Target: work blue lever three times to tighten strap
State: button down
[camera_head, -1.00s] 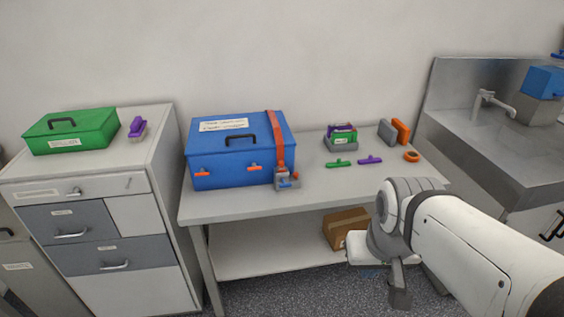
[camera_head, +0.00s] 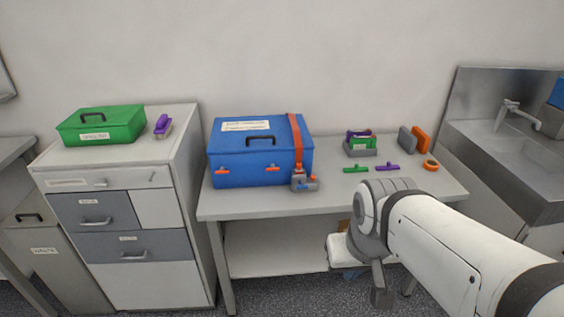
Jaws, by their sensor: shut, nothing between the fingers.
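The blue box (camera_head: 240,172) stands on the workbench with its lid down. An orange-red strap (camera_head: 297,140) runs over its lid and down the front right. At the strap's lower end is a small grey ratchet (camera_head: 297,175) with a blue lever (camera_head: 304,187) low on its front; the lever's exact angle is too small to tell. My gripper (camera_head: 380,295) is at the end of my arm, low in front of the bench, right of and apart from the ratchet. It is shut and empty; its fingertips are hard to make out.
Right of the box are a grey holder (camera_head: 361,152), a green piece (camera_head: 356,169), a purple piece (camera_head: 387,168) and an orange ring (camera_head: 430,165). A drawer cabinet (camera_head: 150,285) stands left with a green case (camera_head: 102,127). A sink (camera_head: 515,150) is at right.

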aim_at(300, 187)
jog(key=i, duration=1)
jog(key=u, duration=0.05)
